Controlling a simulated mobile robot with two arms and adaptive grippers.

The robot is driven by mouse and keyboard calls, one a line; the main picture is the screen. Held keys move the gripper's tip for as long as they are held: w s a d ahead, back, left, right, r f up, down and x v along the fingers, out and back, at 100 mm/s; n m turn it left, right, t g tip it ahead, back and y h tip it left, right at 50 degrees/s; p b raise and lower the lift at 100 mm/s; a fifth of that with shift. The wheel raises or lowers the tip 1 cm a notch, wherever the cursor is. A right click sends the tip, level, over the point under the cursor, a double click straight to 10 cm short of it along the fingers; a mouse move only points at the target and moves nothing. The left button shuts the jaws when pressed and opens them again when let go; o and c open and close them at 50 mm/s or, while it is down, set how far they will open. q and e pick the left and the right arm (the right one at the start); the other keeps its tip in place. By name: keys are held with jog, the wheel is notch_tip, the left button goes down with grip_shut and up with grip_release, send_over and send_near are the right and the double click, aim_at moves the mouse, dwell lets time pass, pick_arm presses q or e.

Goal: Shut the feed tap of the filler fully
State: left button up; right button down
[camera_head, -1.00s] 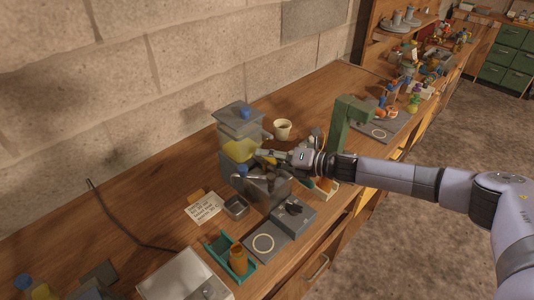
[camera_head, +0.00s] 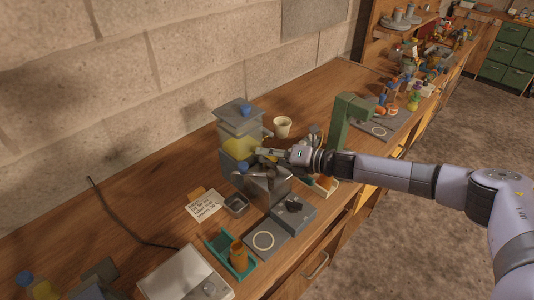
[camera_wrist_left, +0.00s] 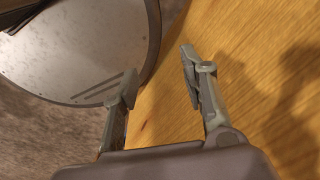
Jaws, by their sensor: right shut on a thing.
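The filler (camera_head: 229,164) is a grey upright unit with a clear tank of yellow oil (camera_head: 238,148) and a blue knob (camera_head: 245,109) on top. A second blue part (camera_head: 243,166) shows low on its front. My right gripper (camera_head: 265,156) comes in from the right at the front of the tank. It is shut on a small part there, seemingly the feed tap, which the fingers mostly hide. I cannot tell the tap's angle. My left gripper (camera_wrist_left: 158,82) is open and empty in the left wrist view, over a wooden surface.
A small metal cup (camera_head: 236,204), a written card (camera_head: 204,205) and a grey device (camera_head: 293,214) stand near the filler. A green stand (camera_head: 348,118) rises behind my right wrist.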

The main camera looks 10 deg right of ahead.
jog(key=shift+f, duration=0.1)
jog(key=shift+s+f+m+t+h+b, duration=0.15)
jog(key=shift+f+m+t+h+b, duration=0.05)
jog(key=shift+m+t+h+b, duration=0.65)
jog(key=shift+a+m+t+h+b, duration=0.1)
jog(key=shift+m+t+h+b, duration=0.65)
jog(key=shift+m+t+h, duration=0.4)
jog(key=shift+r+m+t+h, duration=0.2)
jog(key=shift+m+t+h, duration=0.2)
jog(key=shift+m+h, duration=0.45)
jog(key=shift+r+m+t+h, duration=0.1)
jog(key=shift+m+t+h, duration=0.3)
jog(key=shift+m+h, duration=0.7)
jog(key=shift+h, duration=0.35)
jog(key=c, duration=1.6)
grip_release()
jog(key=shift+o, duration=0.2)
